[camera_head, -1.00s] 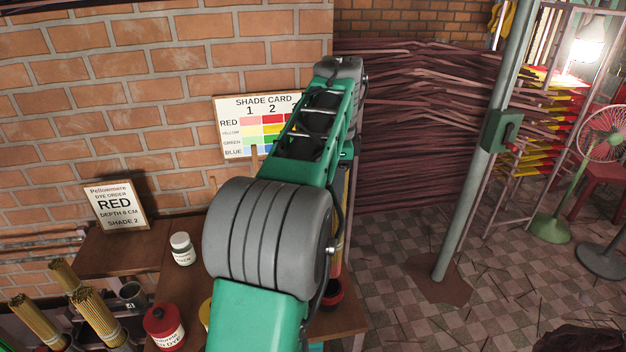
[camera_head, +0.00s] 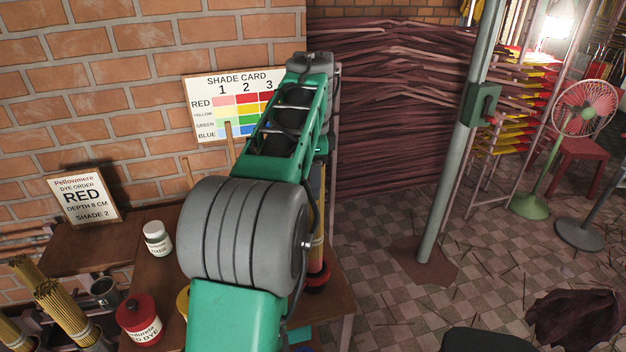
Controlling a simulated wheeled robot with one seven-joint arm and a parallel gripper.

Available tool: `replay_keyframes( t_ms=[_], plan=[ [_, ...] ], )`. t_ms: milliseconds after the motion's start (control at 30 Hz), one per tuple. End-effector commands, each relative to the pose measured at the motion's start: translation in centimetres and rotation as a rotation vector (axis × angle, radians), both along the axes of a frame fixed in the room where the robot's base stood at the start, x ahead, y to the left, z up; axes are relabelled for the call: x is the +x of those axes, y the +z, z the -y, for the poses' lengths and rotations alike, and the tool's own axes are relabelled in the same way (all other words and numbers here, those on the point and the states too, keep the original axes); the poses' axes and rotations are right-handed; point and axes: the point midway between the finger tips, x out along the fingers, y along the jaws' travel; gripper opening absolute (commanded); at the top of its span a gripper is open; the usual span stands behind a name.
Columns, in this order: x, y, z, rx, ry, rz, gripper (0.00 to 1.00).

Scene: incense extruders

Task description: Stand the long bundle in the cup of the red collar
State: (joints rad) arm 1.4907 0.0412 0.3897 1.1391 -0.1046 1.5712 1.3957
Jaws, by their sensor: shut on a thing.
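The long bundle (camera_head: 318,215) is a narrow upright strip of yellow-tan sticks, partly hidden behind my green and grey arm. My gripper (camera_head: 320,160) is at the bundle's upper part, shut on it; its fingers are mostly hidden by the arm. The red collar (camera_head: 318,282) is round and red with a dark opening, low on the brown table to the right of my arm. The bundle's lower end is at this collar. I cannot tell whether it is inside the cup or just above or in front of it.
A red dye jar (camera_head: 139,317), a white jar (camera_head: 157,238) and a grey mug (camera_head: 104,291) stand left of my arm. Several stick bundles (camera_head: 65,309) stand at lower left. An order sign (camera_head: 84,197) and shade card (camera_head: 230,105) are behind. A pole (camera_head: 450,160) stands right.

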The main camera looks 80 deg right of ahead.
Motion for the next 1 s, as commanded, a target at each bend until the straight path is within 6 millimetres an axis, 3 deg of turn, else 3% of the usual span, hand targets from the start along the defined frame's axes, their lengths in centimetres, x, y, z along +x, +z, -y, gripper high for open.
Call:
replay_keyframes(
  t_ms=[33,533,933,967,1000],
  plan=[
    [0.0,-1.0,0.0,-0.002,0.000,0.001,0.00],
    [0.0,-6.0,0.0,-0.002,0.001,0.001,0.00],
    [0.0,-6.4,0.0,-0.002,0.000,0.001,0.00],
    [0.0,-6.4,0.0,-0.002,0.000,0.001,0.48],
    [0.0,-6.4,0.0,-0.002,0.001,0.001,0.51]
  ],
)
